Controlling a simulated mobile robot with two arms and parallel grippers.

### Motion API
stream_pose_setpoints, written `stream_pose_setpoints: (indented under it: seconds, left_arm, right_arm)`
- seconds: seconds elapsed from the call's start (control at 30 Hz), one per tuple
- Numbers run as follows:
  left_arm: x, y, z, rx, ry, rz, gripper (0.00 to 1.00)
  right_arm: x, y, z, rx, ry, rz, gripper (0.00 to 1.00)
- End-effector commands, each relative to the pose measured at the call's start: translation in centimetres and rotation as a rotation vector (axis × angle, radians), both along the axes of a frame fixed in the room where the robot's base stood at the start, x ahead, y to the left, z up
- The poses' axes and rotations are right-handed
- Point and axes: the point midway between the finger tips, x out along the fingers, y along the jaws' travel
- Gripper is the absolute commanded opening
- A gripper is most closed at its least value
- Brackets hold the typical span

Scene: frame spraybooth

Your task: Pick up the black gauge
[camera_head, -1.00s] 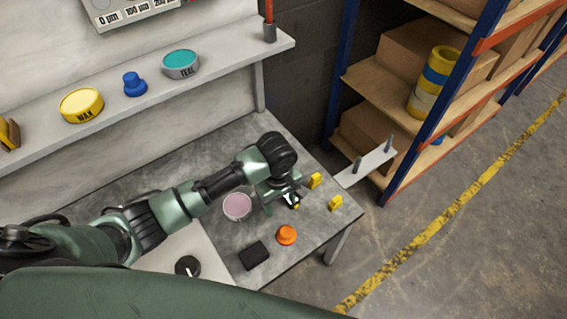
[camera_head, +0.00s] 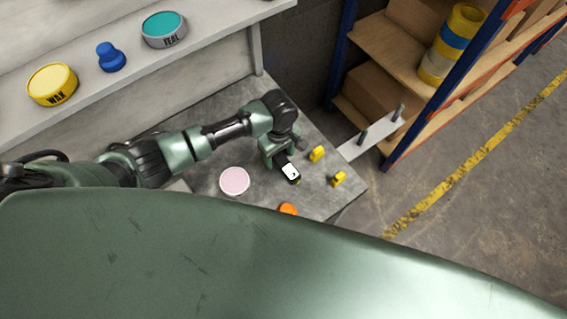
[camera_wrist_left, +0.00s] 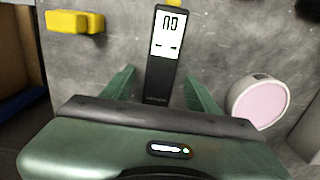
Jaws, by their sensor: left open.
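The black gauge (camera_wrist_left: 165,50) has a lit white display and lies on the grey bench top. In the left wrist view its lower end lies between the two green fingers of my left gripper (camera_wrist_left: 152,88), which are open with a gap on each side. In the head view the gauge (camera_head: 291,171) shows its white display just beyond my left gripper (camera_head: 283,161), which hides part of it. My right gripper is in neither view.
A pink-topped round tin (camera_head: 234,181) stands left of the gauge. Two yellow blocks (camera_head: 317,154) (camera_head: 339,179) sit to its right, near the bench edge. An orange object (camera_head: 288,209) is partly hidden by my body. A shelf with tins (camera_head: 163,30) runs behind.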

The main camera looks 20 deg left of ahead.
Motion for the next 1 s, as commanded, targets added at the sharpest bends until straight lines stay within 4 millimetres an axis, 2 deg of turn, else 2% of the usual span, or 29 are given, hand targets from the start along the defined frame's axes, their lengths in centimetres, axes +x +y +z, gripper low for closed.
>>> stream_pose_setpoints:
  seconds: [0.23, 0.4, 0.43, 0.47, 0.8, 1.0]
  left_arm:
    - [0.0, 0.0, -0.1, -0.001, -0.001, 0.000, 0.60]
    - [0.0, 0.0, -0.1, -0.001, -0.001, -0.001, 0.13]
    - [0.0, 0.0, -0.1, -0.001, -0.001, 0.000, 0.04]
    - [0.0, 0.0, -0.1, -0.001, -0.001, 0.000, 0.00]
    - [0.1, -0.1, 0.2, -0.002, -0.002, -0.001, 0.00]
    - [0.1, -0.1, 2.2, -0.004, -0.004, -0.001, 0.00]
  right_arm:
    - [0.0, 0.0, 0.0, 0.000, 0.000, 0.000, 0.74]
    - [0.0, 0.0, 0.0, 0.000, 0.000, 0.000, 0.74]
    - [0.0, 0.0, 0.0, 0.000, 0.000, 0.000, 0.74]
    - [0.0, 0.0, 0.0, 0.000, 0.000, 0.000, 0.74]
    - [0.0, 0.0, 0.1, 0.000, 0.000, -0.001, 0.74]
    - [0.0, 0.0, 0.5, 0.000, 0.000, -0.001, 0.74]
